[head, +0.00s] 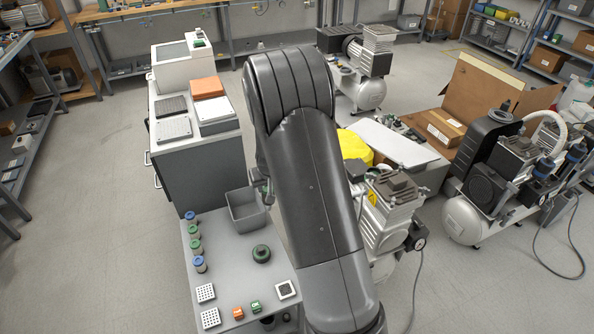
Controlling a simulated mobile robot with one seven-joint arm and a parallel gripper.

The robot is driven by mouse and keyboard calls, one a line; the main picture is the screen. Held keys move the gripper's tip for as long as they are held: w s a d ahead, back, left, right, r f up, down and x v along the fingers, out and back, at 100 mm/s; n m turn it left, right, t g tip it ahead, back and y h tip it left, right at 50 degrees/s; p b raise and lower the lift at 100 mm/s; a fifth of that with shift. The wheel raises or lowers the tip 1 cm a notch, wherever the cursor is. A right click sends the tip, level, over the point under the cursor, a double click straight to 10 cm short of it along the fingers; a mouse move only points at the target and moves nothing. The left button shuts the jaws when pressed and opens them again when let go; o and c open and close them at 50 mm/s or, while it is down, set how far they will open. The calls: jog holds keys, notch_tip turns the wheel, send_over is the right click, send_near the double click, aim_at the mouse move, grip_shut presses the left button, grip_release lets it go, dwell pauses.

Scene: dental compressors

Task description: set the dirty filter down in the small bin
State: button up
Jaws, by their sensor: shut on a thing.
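The small bin (250,224) is a grey, open-topped square box at the back right corner of the small grey table. Its inside looks empty where I can see it. My arm reaches across the middle of the picture and hides most of my gripper (264,190). Only a small part shows at the arm's left edge, by the bin's right rim. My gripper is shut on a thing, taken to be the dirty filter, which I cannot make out. I cannot tell its height above the bin.
The table (228,279) also holds several blue- and green-capped jars (196,245), a dark green round part (261,254) and small blocks. A grey cabinet (205,165) stands behind. A compressor (391,215) stands close right of my arm. Open floor lies left.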

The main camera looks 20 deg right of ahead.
jog(key=w+a+f+n+g+y, duration=0.1)
jog(key=w+a+f+n+y, duration=0.15)
jog(key=w+f+n, duration=0.55)
jog(key=w+a+f+n+y, duration=0.1)
jog(key=w+a+f, duration=0.3)
jog(key=w, duration=0.8)
jog(key=shift+s+d+f, duration=0.1)
jog(key=shift+d+f, duration=0.1)
jog(key=shift+f, duration=3.95)
jog(key=shift+d+f, duration=0.2)
jog(key=shift+f, duration=3.95)
jog(key=shift+f, duration=0.25)
jog(key=o, duration=1.8)
jog(key=shift+r, duration=3.5)
